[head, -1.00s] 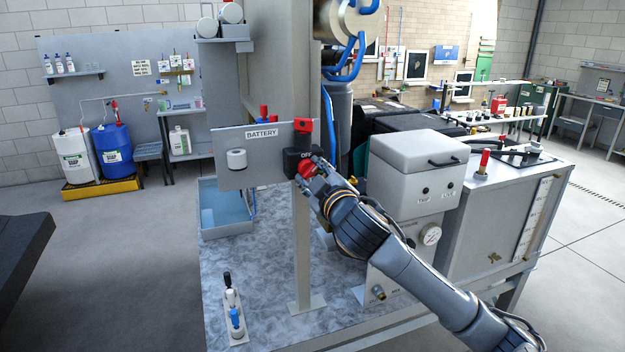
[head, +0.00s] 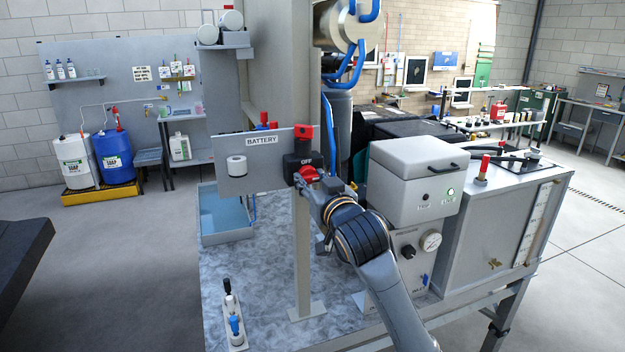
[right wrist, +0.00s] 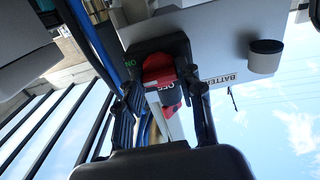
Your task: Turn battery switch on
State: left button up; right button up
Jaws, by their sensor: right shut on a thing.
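The BATTERY panel (head: 228,177) is a grey plate on a post, with a black switch box (head: 290,160) at its right end. The box carries an OFF label and a red rotary handle (head: 308,174) that now lies nearly level in the head view. My right gripper (head: 303,186) is shut on this handle from below right. The right wrist view shows the red handle (right wrist: 158,68) between the two fingers (right wrist: 166,100), with a green ON label on the black box beside it. The fingers partly hide the handle. My left gripper is not in view.
A grey box (head: 415,180) to the right has a lit green lamp (head: 450,192), a dark lamp and a pressure gauge (head: 430,241).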

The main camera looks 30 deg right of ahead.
jog(key=shift+r+m, duration=0.3)
jog(key=o, duration=0.9)
jog(key=shift+c, duration=0.2)
jog(key=o, duration=0.3)
jog(key=shift+f, duration=0.1)
jog(key=shift+o, duration=0.2)
jog(key=shift+w+d+f, duration=0.1)
jog(key=shift+w+f, duration=0.05)
jog(key=shift+w, duration=0.05)
jog(key=shift+s, duration=0.15)
jog(key=v, duration=0.7)
jog(key=shift+s, duration=0.1)
